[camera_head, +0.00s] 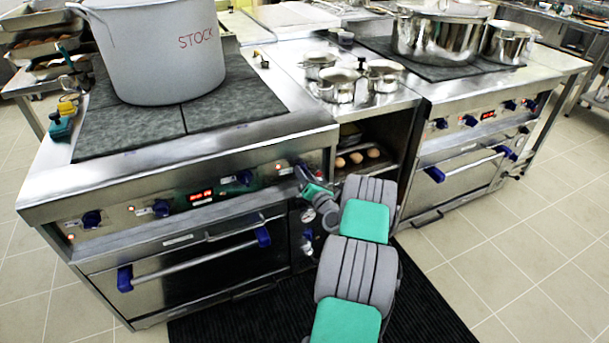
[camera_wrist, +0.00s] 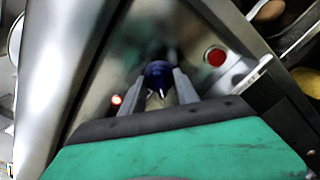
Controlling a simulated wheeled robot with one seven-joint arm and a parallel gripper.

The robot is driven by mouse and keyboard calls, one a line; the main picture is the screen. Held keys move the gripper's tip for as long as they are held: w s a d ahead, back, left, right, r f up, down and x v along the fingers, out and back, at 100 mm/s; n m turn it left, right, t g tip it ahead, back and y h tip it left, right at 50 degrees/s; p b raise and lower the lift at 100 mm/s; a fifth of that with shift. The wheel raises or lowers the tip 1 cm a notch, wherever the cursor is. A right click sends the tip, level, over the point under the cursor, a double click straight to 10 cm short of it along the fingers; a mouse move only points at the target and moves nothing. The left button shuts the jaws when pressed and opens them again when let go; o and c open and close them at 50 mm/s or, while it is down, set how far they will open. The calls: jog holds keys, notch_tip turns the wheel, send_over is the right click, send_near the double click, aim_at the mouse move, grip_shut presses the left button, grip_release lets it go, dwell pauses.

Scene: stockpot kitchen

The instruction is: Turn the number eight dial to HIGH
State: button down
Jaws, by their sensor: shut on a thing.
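A dark blue dial (camera_wrist: 158,75) with a white pointer mark sits on the steel control panel in the wrist view. My gripper (camera_wrist: 160,90) is shut on this dial, with one grey finger on either side of it. In the head view my gripper (camera_head: 305,180) is at the right end of the left stove's front panel, and my arm hides most of the dial there. I cannot read the dial's number or its HIGH mark. A small lit red lamp (camera_wrist: 117,99) is left of the dial, and a larger red round light (camera_wrist: 216,57) is to its right.
The left stove carries a grey STOCK pot (camera_head: 160,50). Other blue dials (camera_head: 243,177) line its panel above an oven handle (camera_head: 195,262). Small steel pots (camera_head: 338,84) stand on the middle counter, above a shelf with brown round items (camera_head: 356,157). Tiled floor (camera_head: 500,245) is clear at right.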

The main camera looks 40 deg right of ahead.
jog(key=c, duration=0.9)
grip_release()
jog(key=v, duration=0.7)
jog(key=shift+s+a, duration=0.2)
jog(key=shift+s, duration=0.2)
